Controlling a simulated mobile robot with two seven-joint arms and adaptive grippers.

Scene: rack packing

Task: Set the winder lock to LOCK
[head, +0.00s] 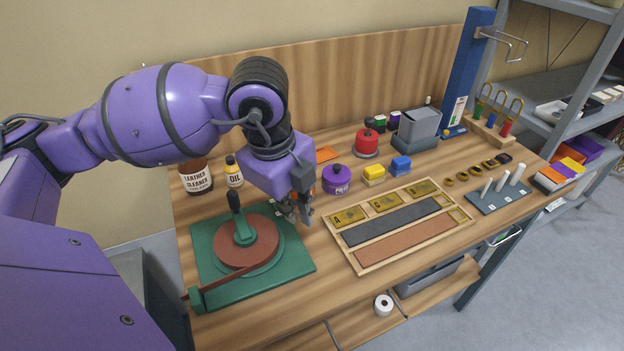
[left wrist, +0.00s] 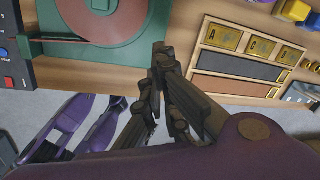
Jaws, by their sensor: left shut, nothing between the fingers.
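The winder is a green base plate (head: 207,282) with a reddish-brown disc (head: 262,248) on it and a dark upright handle (head: 234,202) on a green arm. My left gripper (head: 305,222) is shut and empty, pointing down just right of the winder's far right corner, apart from the disc. In the left wrist view my left gripper (left wrist: 162,62) shows in front of the green plate. My right gripper is not in view.
A wooden tray (head: 352,262) with brass plates and two strips lies right of the winder. A purple tin (head: 336,180), an oil bottle (head: 233,172) and a leather cleaner bottle (head: 196,178) stand behind. In the left wrist view a dark panel (left wrist: 12,75) with coloured buttons lies left.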

